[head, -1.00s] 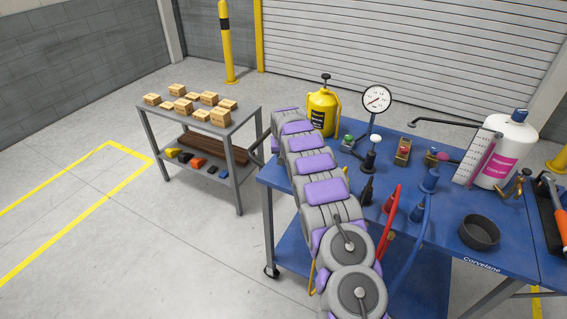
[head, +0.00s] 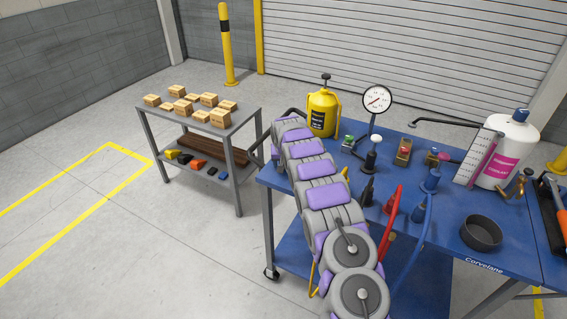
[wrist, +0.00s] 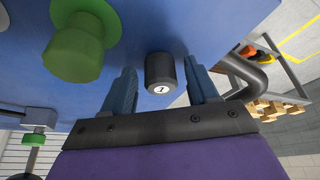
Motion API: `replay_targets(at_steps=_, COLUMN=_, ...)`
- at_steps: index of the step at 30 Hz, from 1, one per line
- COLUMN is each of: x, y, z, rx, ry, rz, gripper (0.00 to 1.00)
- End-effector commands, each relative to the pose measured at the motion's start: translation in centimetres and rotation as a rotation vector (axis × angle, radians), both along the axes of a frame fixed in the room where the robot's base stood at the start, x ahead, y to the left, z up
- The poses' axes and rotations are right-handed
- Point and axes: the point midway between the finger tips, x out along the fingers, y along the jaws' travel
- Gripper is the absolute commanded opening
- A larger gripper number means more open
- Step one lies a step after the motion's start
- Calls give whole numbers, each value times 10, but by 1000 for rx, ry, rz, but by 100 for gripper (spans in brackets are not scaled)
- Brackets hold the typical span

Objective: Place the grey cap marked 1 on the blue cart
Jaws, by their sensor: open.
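The grey cap marked 1 (wrist: 160,72) is a short dark cylinder with a white label, seen in the wrist view against the blue top of the cart. My gripper (wrist: 158,78) is open, with one finger on each side of the cap and a visible gap to each. The frames do not show clearly whether the cap rests flat on the top. The blue cart (head: 515,245) stands at the right in the head view. There my own arm reaches its far left corner and hides the gripper and the cap.
A green knob (wrist: 75,50) stands close to my gripper in the wrist view. A yellow can (head: 322,112), a gauge (head: 377,99), several valves and a black bowl (head: 480,232) crowd the cart.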

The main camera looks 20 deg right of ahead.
Motion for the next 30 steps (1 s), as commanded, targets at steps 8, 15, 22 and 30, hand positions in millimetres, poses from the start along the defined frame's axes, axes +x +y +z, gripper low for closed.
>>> replay_targets(at_steps=8, x=-4, y=2, z=16, rx=-3, ry=-2, rz=2, gripper=59)
replay_targets(at_steps=15, x=-16, y=8, z=50, rx=-3, ry=-3, rz=2, gripper=59)
replay_targets(at_steps=22, x=-30, y=13, z=84, rx=-1, ry=-3, rz=0, gripper=59)
replay_targets(at_steps=30, x=-40, y=17, z=107, rx=-1, ry=1, rz=1, gripper=59)
